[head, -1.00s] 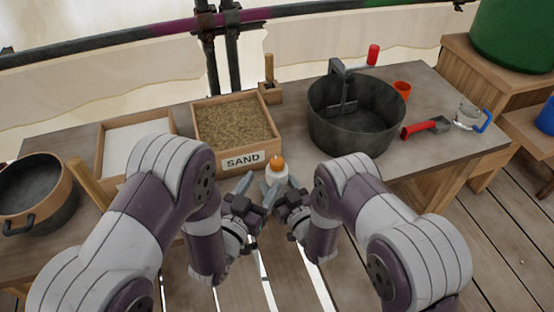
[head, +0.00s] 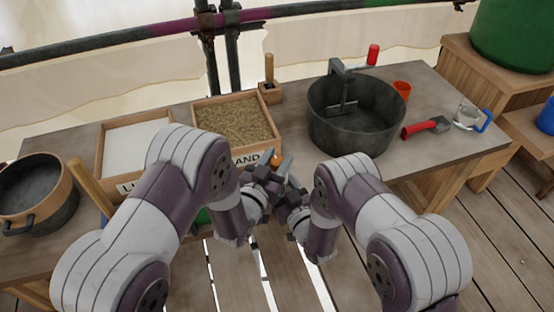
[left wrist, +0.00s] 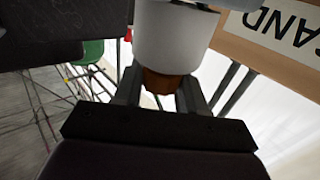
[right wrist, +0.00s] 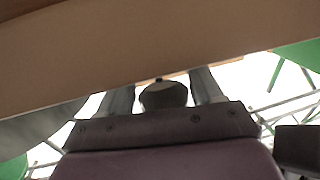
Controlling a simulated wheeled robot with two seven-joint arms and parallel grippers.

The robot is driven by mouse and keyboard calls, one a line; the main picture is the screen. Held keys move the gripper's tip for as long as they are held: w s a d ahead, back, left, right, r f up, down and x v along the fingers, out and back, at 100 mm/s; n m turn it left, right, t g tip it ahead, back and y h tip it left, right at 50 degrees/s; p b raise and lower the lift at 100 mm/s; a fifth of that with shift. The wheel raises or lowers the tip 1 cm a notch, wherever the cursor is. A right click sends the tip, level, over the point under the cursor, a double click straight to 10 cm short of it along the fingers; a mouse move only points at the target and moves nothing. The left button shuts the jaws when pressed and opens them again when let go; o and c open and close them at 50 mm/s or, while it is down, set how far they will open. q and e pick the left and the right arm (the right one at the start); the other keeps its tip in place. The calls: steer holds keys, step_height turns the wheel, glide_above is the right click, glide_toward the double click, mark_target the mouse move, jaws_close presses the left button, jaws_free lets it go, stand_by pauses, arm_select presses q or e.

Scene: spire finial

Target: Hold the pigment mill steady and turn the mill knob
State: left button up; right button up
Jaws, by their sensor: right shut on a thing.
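The pigment mill has a white body (left wrist: 172,40) and an orange-brown knob (head: 276,159). In the head view only the knob shows clearly, and the grippers hide the body. My left gripper (head: 274,169) is at the knob. In the left wrist view its open fingers stand on either side of the knob (left wrist: 165,84). My right gripper (head: 289,188) is low beside it, shut on the mill. In the right wrist view a dark, shaded rounded part of the mill (right wrist: 163,95) shows between the fingers.
The sand box (head: 280,139) stands just behind the mill, with a white-filled box (head: 101,150) to its left. A pot (head: 68,203) stands far left.

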mark_target(277, 160)
arm_select(q)
steer(key=shift+w+m+h, duration=0.1)
steer(key=shift+m+h, duration=0.2)
steer(key=shift+h, duration=0.2)
steer(key=m+g+h, duration=0.5)
steer(key=g+h, duration=0.1)
steer(key=m+g+h, duration=0.1)
steer(key=m+g, duration=0.2)
steer(key=g, duration=0.1)
steer(key=m+g+h, duration=0.2)
steer(key=m+g, duration=0.1)
steer(key=g, duration=0.2)
steer(key=shift+m+g, duration=0.3)
steer(key=shift+m, duration=0.1)
steer(key=o, duration=1)
steer(key=shift+c, duration=0.2)
step_height(277, 160, up, 10)
